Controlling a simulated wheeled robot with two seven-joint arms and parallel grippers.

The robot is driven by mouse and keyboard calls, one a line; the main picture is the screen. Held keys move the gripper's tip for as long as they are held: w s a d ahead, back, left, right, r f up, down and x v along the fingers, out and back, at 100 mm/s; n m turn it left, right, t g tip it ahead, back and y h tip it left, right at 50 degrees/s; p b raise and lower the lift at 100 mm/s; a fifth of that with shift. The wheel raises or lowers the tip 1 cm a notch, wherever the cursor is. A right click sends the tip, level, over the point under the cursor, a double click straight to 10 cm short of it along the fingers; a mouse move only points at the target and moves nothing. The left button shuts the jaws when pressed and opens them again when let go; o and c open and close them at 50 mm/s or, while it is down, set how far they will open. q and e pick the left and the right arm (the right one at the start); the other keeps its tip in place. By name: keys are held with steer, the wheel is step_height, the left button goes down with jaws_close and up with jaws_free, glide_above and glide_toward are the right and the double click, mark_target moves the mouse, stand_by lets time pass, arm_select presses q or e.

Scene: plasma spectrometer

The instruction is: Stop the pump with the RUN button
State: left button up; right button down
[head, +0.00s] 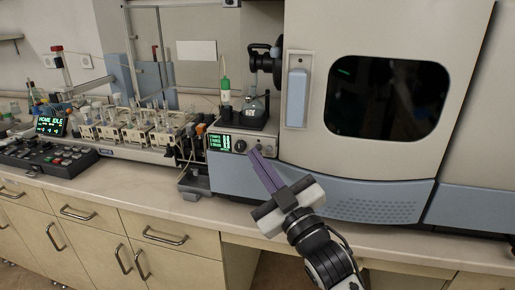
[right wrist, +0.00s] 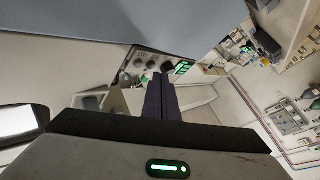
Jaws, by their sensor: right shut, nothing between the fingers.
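The right wrist view shows the shut fingers (right wrist: 161,98) in front of the panel, with the green display (right wrist: 183,68) beyond. My left gripper is not in view.
The spectrometer (head: 375,191) fills the right side with a dark window. Sample racks (head: 125,130) and a control panel (head: 60,155) stand to the left. The bench's front edge (head: 190,212) is clear.

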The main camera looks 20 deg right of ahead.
steer(key=s+a+p, duration=0.1)
steer(key=s+a, duration=0.2)
steer(key=s, duration=0.2)
steer(key=shift+a, duration=0.2)
stand_by(1.3)
